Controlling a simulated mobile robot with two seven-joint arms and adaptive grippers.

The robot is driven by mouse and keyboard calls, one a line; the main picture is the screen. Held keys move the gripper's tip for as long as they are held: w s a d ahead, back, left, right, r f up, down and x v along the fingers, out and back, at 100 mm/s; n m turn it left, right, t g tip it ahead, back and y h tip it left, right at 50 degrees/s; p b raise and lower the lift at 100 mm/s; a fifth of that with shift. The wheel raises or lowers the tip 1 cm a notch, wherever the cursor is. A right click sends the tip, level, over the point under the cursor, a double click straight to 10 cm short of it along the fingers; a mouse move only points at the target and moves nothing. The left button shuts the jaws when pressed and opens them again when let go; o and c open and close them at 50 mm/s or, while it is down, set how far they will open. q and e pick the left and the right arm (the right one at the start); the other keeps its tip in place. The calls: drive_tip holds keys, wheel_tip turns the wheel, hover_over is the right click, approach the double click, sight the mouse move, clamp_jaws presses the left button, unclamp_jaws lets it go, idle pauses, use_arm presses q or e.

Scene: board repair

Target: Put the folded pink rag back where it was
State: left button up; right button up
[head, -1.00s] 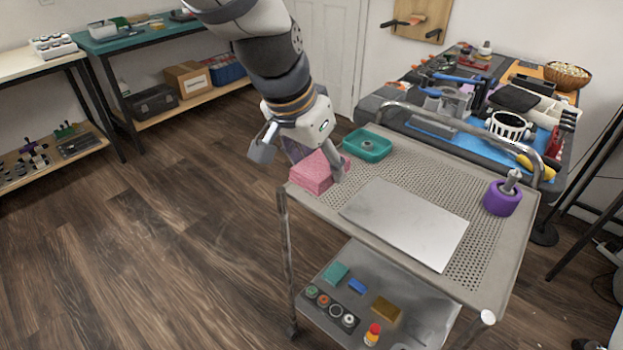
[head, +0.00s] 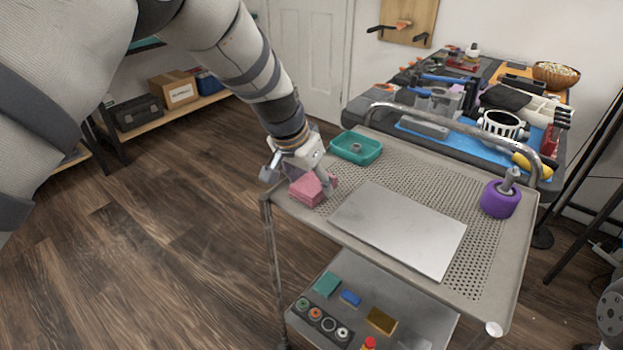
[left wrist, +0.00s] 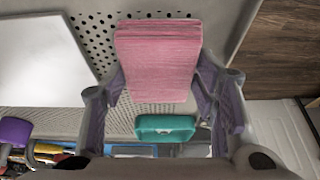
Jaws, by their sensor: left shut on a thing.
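The folded pink rag (head: 304,191) is at the left corner of the cart's perforated top shelf (head: 400,172). My left gripper (head: 312,180) is shut on it from above, with one finger on each side. In the left wrist view the rag (left wrist: 157,62) shows as a layered pink block between the two purple-padded fingers, over the perforated shelf. The rag is at or just above the shelf surface; I cannot tell whether it touches. My right gripper is not in view.
A teal tray (head: 357,148) sits just behind the rag. A flat silver plate (head: 398,229) lies to the right, and a purple holder (head: 499,200) stands at the right end. The metal rail (head: 455,123) runs along the back. The lower shelf holds small parts.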

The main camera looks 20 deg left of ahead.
use_arm(q)
drive_tip(key=o, duration=1)
drive_tip(key=shift+f, duration=0.2)
drive_tip(key=p+v, duration=0.2)
drive_tip(key=v, duration=1)
drive_tip(key=shift+r, duration=0.25)
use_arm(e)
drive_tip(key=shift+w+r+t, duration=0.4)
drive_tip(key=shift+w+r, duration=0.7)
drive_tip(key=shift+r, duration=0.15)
